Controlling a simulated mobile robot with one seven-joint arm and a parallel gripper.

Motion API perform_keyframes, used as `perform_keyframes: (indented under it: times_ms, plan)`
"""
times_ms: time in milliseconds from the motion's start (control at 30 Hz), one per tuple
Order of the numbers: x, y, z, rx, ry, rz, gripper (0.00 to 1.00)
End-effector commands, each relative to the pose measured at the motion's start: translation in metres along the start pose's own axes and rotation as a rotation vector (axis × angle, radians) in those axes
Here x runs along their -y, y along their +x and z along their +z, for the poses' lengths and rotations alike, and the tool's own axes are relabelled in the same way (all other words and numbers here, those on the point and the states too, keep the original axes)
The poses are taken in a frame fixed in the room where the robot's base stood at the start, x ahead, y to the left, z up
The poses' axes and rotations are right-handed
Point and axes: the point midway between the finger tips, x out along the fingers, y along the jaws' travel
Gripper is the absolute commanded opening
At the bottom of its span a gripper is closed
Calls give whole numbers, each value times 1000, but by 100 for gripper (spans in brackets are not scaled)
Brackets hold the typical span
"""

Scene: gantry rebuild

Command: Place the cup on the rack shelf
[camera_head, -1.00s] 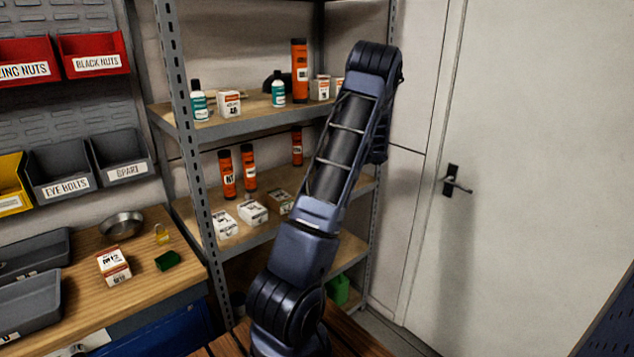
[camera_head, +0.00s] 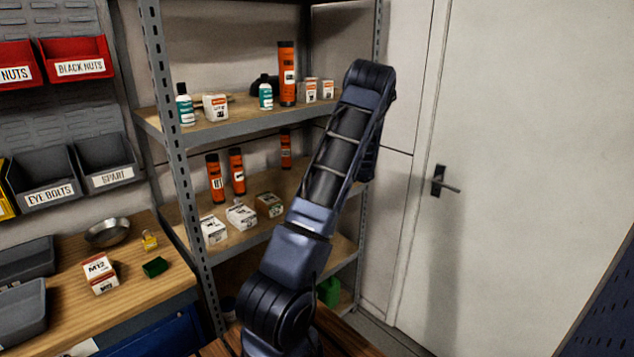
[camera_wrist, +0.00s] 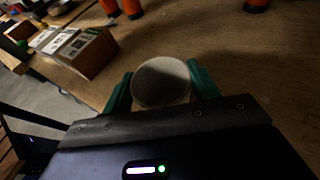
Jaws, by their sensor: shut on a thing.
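My gripper (camera_wrist: 160,88) shows in the wrist view, its two green fingers shut on the sides of a pale, round cup (camera_wrist: 161,82). The cup is seen from above, over or on a wooden rack shelf (camera_wrist: 225,55); I cannot tell if it touches the board. In the head view the rack's middle shelf (camera_head: 262,186) is partly behind my arm. My gripper and the cup are hidden there behind the arm.
Small boxes (camera_wrist: 88,52) and orange cans (camera_wrist: 131,8) stand near the cup on the shelf. The upper shelf (camera_head: 240,126) holds bottles, boxes and a tall orange can. A grey rack post (camera_head: 178,150) stands left. Bare board lies right of the cup.

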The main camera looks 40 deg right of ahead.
Motion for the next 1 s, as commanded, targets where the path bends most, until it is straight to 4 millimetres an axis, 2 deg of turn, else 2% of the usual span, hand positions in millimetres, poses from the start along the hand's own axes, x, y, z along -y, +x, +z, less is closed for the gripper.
perform_keyframes:
  times_ms: [33, 100, 133, 533, 667, 1000]
  plan:
    - [0, 0, 0, 0, 0, 0, 65]
    - [0, 0, 0, 0, 0, 0, 79]
    - [0, 0, 0, 0, 0, 0, 81]
    - [0, -5, 4, 0, 1, -1, 81]
    - [1, -23, 3, -1, 0, -2, 81]
    - [0, -88, 3, -1, -1, -1, 81]
